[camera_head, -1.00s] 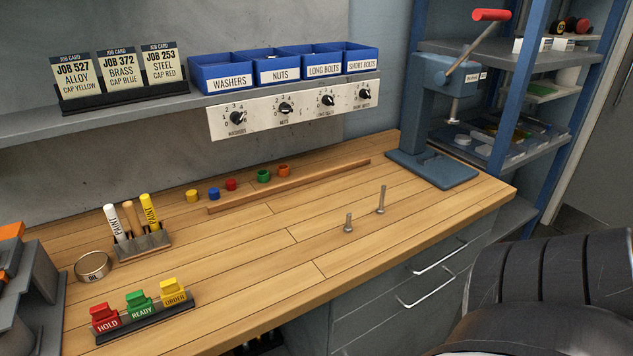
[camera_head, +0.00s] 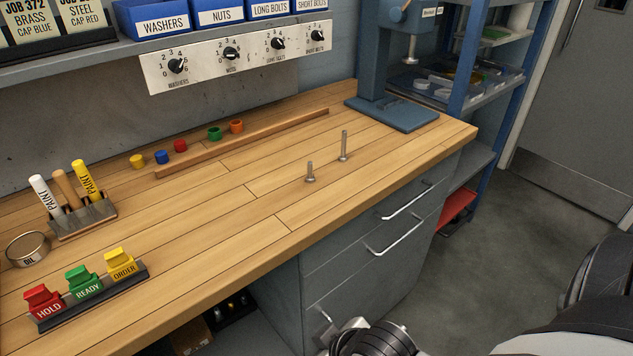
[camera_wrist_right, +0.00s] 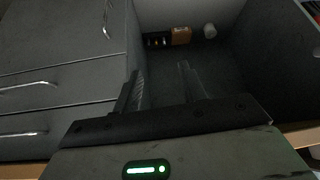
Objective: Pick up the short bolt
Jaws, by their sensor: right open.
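The short bolt (camera_head: 310,173) stands upright on the wooden bench top (camera_head: 230,215), head down. A longer bolt (camera_head: 344,146) stands upright behind it and to its right. In the head view, parts of my right arm show at the bottom and lower right, below and in front of the bench and apart from the bolts. My right gripper (camera_wrist_right: 160,85) is open and empty in the right wrist view, facing the dark space beside the drawers. No bolt shows in that view. My left gripper is not in view.
A wooden strip (camera_head: 245,143) and several coloured caps lie behind the bolts. A blue press (camera_head: 400,112) stands at the back right. The HOLD, READY and ORDER tags (camera_head: 88,288) and paint markers (camera_head: 80,200) stand left. The bench around the bolts is clear.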

